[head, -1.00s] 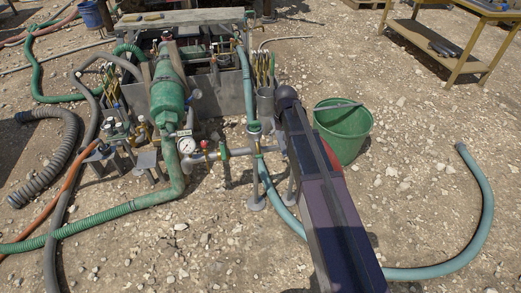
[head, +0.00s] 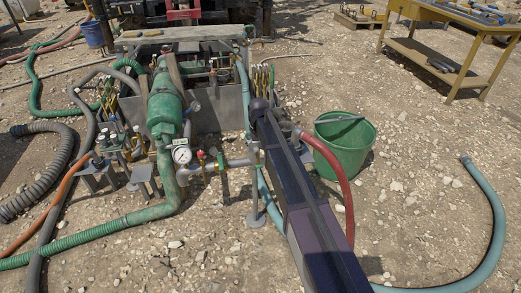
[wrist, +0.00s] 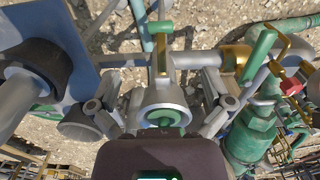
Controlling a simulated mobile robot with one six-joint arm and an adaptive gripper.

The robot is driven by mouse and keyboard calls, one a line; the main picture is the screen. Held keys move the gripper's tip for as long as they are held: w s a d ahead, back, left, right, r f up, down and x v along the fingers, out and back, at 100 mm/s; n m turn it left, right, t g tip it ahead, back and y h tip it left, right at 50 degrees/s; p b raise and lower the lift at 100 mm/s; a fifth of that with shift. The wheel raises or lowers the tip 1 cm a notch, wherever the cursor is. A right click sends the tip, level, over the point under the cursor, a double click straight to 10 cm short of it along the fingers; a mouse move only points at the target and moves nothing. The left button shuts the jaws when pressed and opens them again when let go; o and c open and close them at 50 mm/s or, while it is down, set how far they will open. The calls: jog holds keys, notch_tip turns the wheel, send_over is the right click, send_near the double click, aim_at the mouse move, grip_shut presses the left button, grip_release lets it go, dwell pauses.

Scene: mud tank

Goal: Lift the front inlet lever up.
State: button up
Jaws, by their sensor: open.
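In the wrist view my gripper (wrist: 160,105) is open, its grey fingers spread left and right around a round pipe fitting (wrist: 161,98) with a green inside. I cannot tell whether they touch it. A green lever with a brass stem (wrist: 160,33) stands just beyond the fitting, in line with the gap. A second green lever (wrist: 258,50) sits on a brass valve to the right. I cannot tell for sure which is the front inlet lever. In the head view the pipe with valves (head: 222,163) runs toward my arm, which hides its right end and my gripper.
A pressure gauge (head: 181,155) and green filter cylinder (head: 164,108) stand left of the pipe. A green bucket (head: 345,150) and red hose (head: 335,165) are right of my arm. Hoses cross the gravel. A yellow workbench (head: 450,45) stands at the back right.

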aim_at(259, 165)
jog(key=shift+f, duration=0.15)
notch_tip(259, 165, down, 10)
jog(key=b, duration=1)
jog(key=shift+r, duration=0.2)
jog(key=c, duration=1.2)
jog(key=shift+o, duration=0.2)
jog(key=shift+s+r, duration=0.1)
